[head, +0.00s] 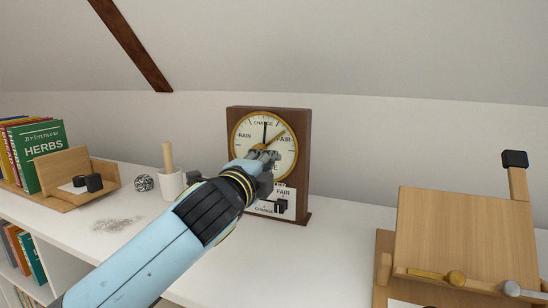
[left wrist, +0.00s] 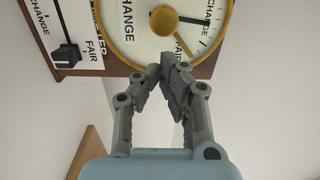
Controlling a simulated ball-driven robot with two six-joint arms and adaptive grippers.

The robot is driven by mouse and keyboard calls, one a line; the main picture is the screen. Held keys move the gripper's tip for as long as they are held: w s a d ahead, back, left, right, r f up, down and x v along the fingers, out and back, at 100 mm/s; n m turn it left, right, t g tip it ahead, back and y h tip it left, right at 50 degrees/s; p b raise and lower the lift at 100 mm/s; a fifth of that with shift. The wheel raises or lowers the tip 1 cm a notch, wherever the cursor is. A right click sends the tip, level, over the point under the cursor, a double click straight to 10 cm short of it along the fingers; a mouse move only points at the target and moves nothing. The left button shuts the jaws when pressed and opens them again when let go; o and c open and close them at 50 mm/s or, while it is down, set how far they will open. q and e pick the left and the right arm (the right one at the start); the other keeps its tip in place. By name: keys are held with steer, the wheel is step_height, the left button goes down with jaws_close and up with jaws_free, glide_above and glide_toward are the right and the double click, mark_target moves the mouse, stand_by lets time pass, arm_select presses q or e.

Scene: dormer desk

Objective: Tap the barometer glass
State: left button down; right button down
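The barometer (head: 304,160) stands upright on the white desk in a dark wooden case. Its round, brass-rimmed dial (head: 252,126) has a black hand and a gold hand. A white panel with a black slider knob (head: 282,205) sits below the dial. The dial (left wrist: 140,45) also fills the top of the left wrist view. My left gripper (head: 266,156) is in front of the dial's lower part and hides some of it. Its fingertips (left wrist: 163,66) are together and hold nothing. I cannot tell whether they touch the glass. My right gripper is out of view.
A book rack (head: 78,197) is farther left. A wooden easel-like stand (head: 460,235) is at right. Bare desk lies between barometer and stand.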

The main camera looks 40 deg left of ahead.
arm_select(q)
steer(key=shift+v, duration=0.95)
